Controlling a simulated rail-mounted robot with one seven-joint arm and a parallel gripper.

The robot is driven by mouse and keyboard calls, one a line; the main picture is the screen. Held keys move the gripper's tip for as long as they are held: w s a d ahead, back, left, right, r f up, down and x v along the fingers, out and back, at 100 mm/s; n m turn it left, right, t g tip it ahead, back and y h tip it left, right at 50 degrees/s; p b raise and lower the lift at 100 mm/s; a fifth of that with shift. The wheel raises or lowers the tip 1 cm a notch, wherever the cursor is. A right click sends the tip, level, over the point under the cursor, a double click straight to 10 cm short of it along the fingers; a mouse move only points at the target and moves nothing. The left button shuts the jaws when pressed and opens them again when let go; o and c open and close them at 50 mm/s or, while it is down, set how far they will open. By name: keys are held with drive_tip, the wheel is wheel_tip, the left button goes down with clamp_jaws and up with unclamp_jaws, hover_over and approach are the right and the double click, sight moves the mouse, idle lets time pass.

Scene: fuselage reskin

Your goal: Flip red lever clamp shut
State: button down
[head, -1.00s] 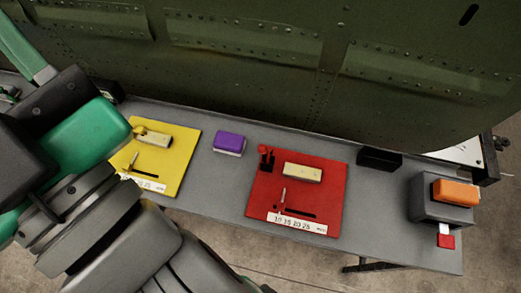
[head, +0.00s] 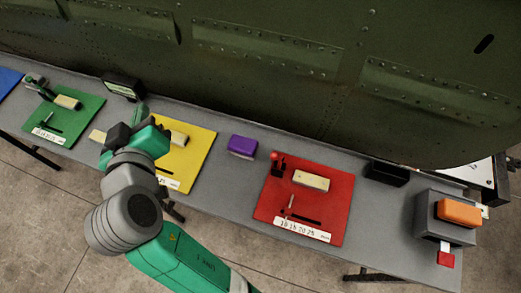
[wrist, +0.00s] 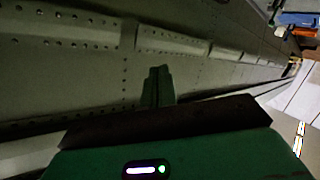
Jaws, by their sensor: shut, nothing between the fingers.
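The red lever clamp (head: 277,164) stands at the top left corner of the red board (head: 335,215) in the head view. Its red handle appears to stick up, to the left of a cream block (head: 311,180) on the same board. My gripper (head: 141,114) is well to the left of it, over the bench near the yellow board (head: 202,150), and touches no clamp that I can see. In the wrist view its green fingers (wrist: 157,85) are together and empty, facing the green fuselage skin. The red clamp is not in the wrist view.
The fuselage skin (head: 270,60) rises behind the bench. A purple block (head: 242,146) lies between the yellow and red boards. A black box (head: 386,172) and a grey box with an orange block (head: 459,211) are at right. A green board (head: 85,110) is at left.

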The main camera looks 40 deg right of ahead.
drive_tip(key=s+d+f+g+h+p, duration=0.1)
drive_tip(key=s+f+g+h, duration=0.3)
drive_tip(key=f, duration=0.4)
drive_tip(key=s+d+f+g+h+p, duration=0.1)
drive_tip(key=s+d+f+g+h, duration=0.3)
drive_tip(key=s+f+g, duration=0.3)
wheel_tip(320, 180, down, 2)
drive_tip(key=shift+d+f+h+p, duration=0.2)
drive_tip(key=shift+h+p, duration=0.15)
drive_tip(key=shift+h, duration=0.05)
drive_tip(key=shift+d, duration=0.15)
drive_tip(key=s+d+f, duration=0.2)
drive_tip(key=d, duration=0.9)
drive_tip(key=shift+s, duration=0.3)
drive_tip(key=shift+m, duration=0.3)
drive_tip(key=shift+s, duration=0.2)
